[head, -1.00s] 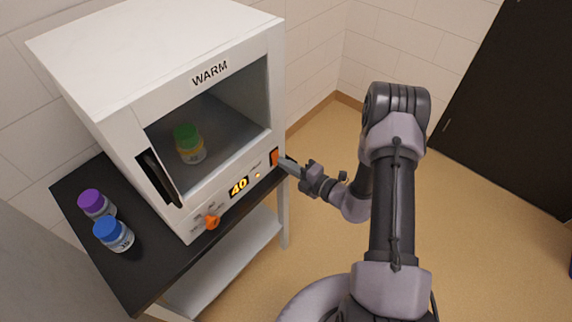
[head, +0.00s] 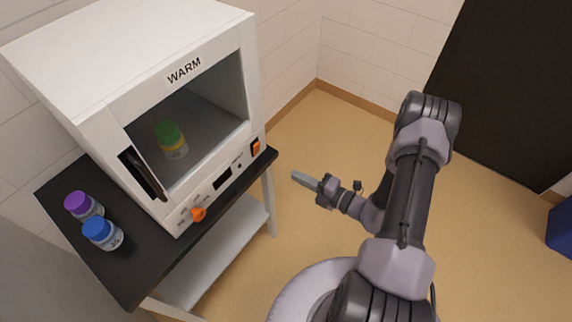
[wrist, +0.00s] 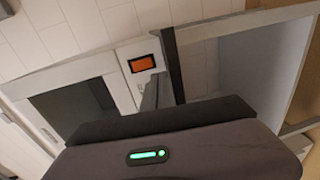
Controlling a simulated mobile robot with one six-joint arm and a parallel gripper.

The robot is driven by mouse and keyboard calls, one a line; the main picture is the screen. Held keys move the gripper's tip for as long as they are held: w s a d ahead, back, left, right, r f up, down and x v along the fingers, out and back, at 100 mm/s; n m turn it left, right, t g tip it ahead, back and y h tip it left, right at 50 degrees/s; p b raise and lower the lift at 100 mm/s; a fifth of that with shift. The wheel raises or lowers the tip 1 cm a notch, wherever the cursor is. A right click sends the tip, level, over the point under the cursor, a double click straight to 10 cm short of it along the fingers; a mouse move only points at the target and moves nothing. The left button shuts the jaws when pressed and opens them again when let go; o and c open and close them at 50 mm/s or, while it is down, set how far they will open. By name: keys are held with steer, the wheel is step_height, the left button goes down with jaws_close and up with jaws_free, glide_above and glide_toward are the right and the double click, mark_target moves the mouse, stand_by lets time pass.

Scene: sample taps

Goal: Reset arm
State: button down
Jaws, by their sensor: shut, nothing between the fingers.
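My gripper (head: 304,180) is shut and empty in the head view. It hangs in free air to the right of the white oven marked WARM (head: 187,70), apart from it. The orange switch (head: 255,147) sits at the right end of the oven's front panel; it also shows in the wrist view (wrist: 142,63), beyond my gripper fingers (wrist: 150,95). The panel's display (head: 222,178) is dark. An orange knob (head: 198,214) is at the panel's left. A green-capped bottle (head: 171,140) stands inside the oven behind the front opening.
A purple-capped bottle (head: 84,205) and a blue-capped bottle (head: 102,233) stand on the black tabletop (head: 140,270) left of the oven. A dark door (head: 510,90) is at the back right. A blue object (head: 561,230) is at the right edge. The floor right of the table is clear.

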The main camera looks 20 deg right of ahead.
steer(key=shift+s+d+f, duration=0.15)
steer(key=shift+s+d, duration=0.1)
steer(key=shift+s, duration=0.25)
steer(key=s+a+r+n+g+y, duration=0.1)
steer(key=a+r+n+g+y, duration=0.1)
steer(key=a+r+n+g, duration=0.55)
steer(key=s+a+r+n+g+y, duration=0.15)
steer(key=a+r+n, duration=0.25)
steer(key=r+n, duration=0.6)
steer(key=s+a+r+n+g+h, duration=0.25)
steer(key=s+r+n, duration=0.25)
steer(key=n, duration=0.3)
steer(key=s+a+r+n+g+h, duration=0.1)
steer(key=s+a+r+n+h, duration=0.2)
steer(key=s+n, duration=0.35)
steer(key=s+d+r+n+t+h, duration=0.4)
steer(key=r+n, duration=0.4)
steer(key=n, duration=0.3)
steer(key=shift+d+h, duration=0.3)
steer(key=shift+h, duration=0.2)
